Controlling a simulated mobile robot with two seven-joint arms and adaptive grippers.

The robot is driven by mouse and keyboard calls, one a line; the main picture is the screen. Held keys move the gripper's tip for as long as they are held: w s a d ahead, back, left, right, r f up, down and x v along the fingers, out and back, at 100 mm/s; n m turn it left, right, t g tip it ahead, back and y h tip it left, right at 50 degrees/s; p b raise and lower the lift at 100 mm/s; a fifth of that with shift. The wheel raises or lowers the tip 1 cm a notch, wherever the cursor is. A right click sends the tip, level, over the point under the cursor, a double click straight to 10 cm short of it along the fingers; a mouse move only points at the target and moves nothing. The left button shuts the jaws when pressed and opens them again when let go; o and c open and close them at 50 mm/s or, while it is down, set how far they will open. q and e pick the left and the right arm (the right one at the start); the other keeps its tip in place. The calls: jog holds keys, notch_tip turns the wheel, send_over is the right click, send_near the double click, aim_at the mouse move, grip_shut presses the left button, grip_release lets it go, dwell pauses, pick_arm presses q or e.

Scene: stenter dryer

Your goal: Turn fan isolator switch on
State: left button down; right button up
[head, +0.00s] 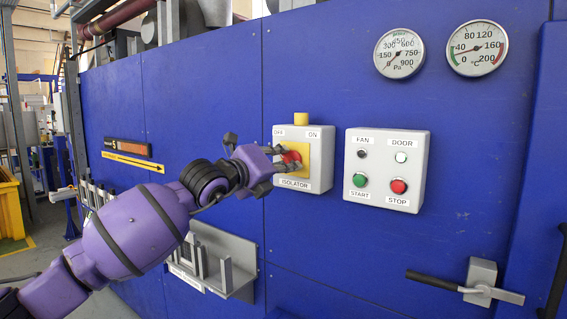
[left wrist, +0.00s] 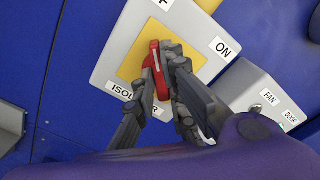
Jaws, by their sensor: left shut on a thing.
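The fan isolator is a light grey box (head: 318,180) on the blue panel, with a yellow plate (head: 301,147) and a red rotary handle (head: 291,156). Labels OFF and ON are at its top, ISOLATOR below. My left gripper (head: 288,163) reaches it from the left and its fingers partly hide the handle. In the left wrist view the fingers (left wrist: 163,62) are shut on the red handle (left wrist: 157,72), one on each side. There the handle's upper end seems to lean toward the OFF side, away from the ON label (left wrist: 222,47). My right gripper is not in view.
A grey box (head: 387,170) with FAN and DOOR lamps and START and STOP buttons is close on the right. Two round gauges (head: 399,54) are above it. A door handle (head: 465,287) is at lower right, and a grey holder (head: 222,262) is below my arm.

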pick_arm(q)
jog(key=shift+r+m, duration=0.1)
jog(key=shift+m, duration=0.3)
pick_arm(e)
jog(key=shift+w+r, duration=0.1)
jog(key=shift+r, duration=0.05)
pick_arm(q)
jog(key=shift+m+p, duration=0.3)
jog(key=shift+m, duration=0.7)
jog(key=m, duration=0.3)
jog(key=shift+r+m+p, duration=0.1)
jog(key=shift+m+p, duration=0.2)
jog(key=shift+p, duration=0.05)
jog(key=m, duration=0.4)
jog(key=shift+m+p, duration=0.3)
jog(key=m, duration=0.5)
jog(key=shift+m, duration=0.9)
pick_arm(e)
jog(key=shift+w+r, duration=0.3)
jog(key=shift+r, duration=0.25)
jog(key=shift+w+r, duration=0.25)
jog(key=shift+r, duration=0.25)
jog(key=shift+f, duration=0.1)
pick_arm(q)
jog(key=c, duration=1.8)
grip_release()
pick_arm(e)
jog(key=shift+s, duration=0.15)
